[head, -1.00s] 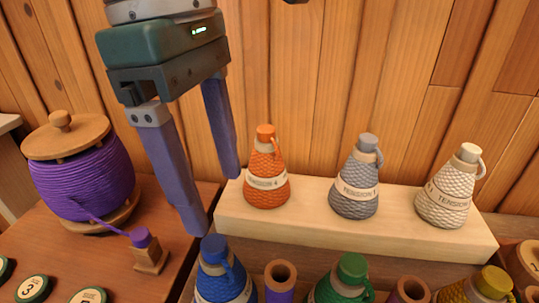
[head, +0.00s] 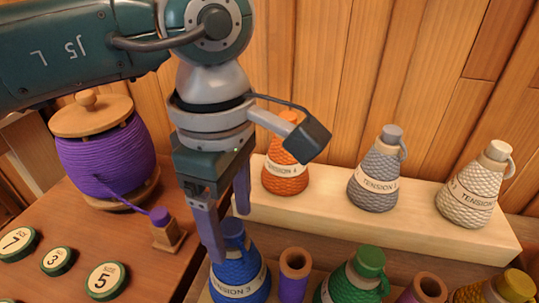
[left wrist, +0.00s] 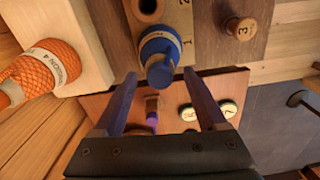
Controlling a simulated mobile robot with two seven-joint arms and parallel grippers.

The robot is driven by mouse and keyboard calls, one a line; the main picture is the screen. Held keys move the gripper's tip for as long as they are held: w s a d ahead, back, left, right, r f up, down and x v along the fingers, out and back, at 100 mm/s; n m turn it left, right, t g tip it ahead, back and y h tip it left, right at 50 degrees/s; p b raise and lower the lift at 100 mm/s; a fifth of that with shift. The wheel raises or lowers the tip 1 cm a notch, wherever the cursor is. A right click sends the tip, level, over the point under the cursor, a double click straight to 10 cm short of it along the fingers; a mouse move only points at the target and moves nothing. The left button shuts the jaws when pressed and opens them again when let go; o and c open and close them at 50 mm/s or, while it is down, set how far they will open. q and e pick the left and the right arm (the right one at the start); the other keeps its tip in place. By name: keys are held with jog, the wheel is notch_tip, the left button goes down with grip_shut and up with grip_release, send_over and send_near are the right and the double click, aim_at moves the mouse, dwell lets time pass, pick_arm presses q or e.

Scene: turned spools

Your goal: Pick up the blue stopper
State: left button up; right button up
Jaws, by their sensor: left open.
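The blue stopper (head: 233,229) tops a blue cone-shaped bottle (head: 240,275) with a pale label, standing upright in the front row. My left gripper (head: 229,236) is open and points down at the stopper, with one finger in front of its left side and the other behind it. In the left wrist view, the blue stopper (left wrist: 160,74) shows between the two fingertips of the left gripper (left wrist: 161,80). Nothing is held. Whether a finger touches the stopper, I cannot tell. My right gripper is not in view.
Orange (head: 286,178), grey (head: 375,180) and white (head: 470,195) bottles stand on a pale raised shelf (head: 360,228) behind. A purple tube (head: 293,280) and a green bottle (head: 355,280) stand right of the blue one. A purple wound jar (head: 105,160) and numbered discs (head: 104,281) are left.

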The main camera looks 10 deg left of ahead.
pick_arm(q)
grip_shut()
dwell(0.5)
jog(key=shift+r, duration=0.15)
